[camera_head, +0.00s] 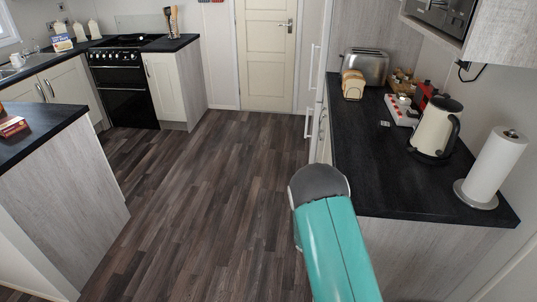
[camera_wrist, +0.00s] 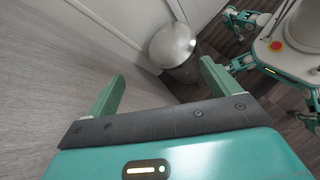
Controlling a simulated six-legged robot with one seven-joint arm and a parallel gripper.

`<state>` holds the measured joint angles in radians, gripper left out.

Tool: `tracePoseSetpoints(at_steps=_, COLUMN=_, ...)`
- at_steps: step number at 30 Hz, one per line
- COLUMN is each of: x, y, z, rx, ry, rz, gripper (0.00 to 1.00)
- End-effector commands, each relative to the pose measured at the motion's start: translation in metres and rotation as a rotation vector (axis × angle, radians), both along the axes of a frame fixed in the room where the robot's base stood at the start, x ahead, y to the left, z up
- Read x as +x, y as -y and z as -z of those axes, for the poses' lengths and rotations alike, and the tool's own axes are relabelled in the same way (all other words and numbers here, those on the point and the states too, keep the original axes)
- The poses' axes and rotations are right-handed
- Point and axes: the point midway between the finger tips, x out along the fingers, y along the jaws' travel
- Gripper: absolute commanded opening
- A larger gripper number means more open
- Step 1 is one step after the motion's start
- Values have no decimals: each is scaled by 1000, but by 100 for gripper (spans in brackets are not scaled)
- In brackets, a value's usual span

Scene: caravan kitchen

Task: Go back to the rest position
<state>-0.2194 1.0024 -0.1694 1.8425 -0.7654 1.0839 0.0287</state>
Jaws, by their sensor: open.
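My gripper (camera_wrist: 160,95) shows in the wrist view with its two green fingers spread wide apart. Nothing is between the fingers. A light wood-grain panel fills the left of that view, close to the fingers. In the head view my teal arm comes up from the bottom, left of the right-hand counter (camera_head: 370,180). The gripper itself is hidden there.
A round metal-topped bin (camera_wrist: 174,45) stands beyond the fingers. The right counter carries a toaster (camera_head: 366,66), bread (camera_head: 352,85), a kettle (camera_head: 436,130) and a paper towel roll (camera_head: 494,165). The floor (camera_head: 200,190) is clear up to the door (camera_head: 266,60).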

Motion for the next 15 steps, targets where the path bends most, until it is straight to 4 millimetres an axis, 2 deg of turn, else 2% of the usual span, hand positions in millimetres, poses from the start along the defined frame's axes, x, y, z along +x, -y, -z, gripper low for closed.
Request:
tracePoseSetpoints(at_steps=1, x=4, y=-4, z=-20, rx=26, ry=42, rz=26, gripper=88)
tracePoseSetpoints(at_steps=3, x=6, y=-11, z=-43, rx=64, ry=95, rz=62, gripper=88)
tracePoseSetpoints(at_steps=10, x=6, y=-30, z=-118, rx=187, ry=267, rz=171, gripper=88)
tracePoseSetpoints(at_steps=15, x=-2, y=-43, z=-171, rx=279, ry=394, rz=241, gripper=88)
